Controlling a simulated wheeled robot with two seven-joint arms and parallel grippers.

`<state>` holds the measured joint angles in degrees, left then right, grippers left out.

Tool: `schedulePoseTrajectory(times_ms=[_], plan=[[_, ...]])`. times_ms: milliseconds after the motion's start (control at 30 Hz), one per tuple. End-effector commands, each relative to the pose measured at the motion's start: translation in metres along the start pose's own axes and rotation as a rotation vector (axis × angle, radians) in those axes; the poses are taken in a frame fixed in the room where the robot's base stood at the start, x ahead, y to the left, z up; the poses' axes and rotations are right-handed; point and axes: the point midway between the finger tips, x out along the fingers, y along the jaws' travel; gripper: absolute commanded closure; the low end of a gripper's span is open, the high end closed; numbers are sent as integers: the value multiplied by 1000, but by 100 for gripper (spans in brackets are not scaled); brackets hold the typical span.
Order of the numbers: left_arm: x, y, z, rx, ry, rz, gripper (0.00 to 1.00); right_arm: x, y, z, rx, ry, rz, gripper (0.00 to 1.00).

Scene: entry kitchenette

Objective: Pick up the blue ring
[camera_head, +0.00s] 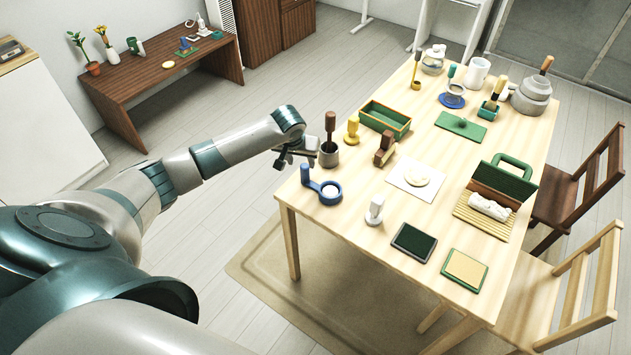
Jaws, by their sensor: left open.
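A blue ring (331,199) with a pale round middle lies near the front left edge of the light wooden table (345,222). A blue upright peg-like piece (305,175) stands at its left and seems joined to it. A second blue round piece (446,104), disc-like, lies farther back under a grey and white cup-like object. My left gripper (297,156) is at the table's left edge, beyond and a little left of the near blue ring. It is open, with nothing seen between its fingers. My right gripper is not in view.
A grey pot with a brown pestle-like handle (329,155) stands close right of my left gripper. A yellow stamp-like piece (352,131), a brown block (385,150), a green tray (385,118) and a white knob (375,211) stand nearby. Chairs line the right side.

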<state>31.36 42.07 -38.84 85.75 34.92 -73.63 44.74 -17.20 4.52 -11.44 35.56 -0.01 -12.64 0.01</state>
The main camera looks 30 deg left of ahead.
Motion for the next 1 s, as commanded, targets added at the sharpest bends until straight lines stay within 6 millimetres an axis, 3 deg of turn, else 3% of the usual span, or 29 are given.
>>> schedulePoseTrajectory(times_ms=[533, 1000], plan=[[7, 1, 0, -1, 0, 0, 55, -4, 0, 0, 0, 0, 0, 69], [50, 6, 2, -1, 1, 0, 55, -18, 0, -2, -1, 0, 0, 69]])
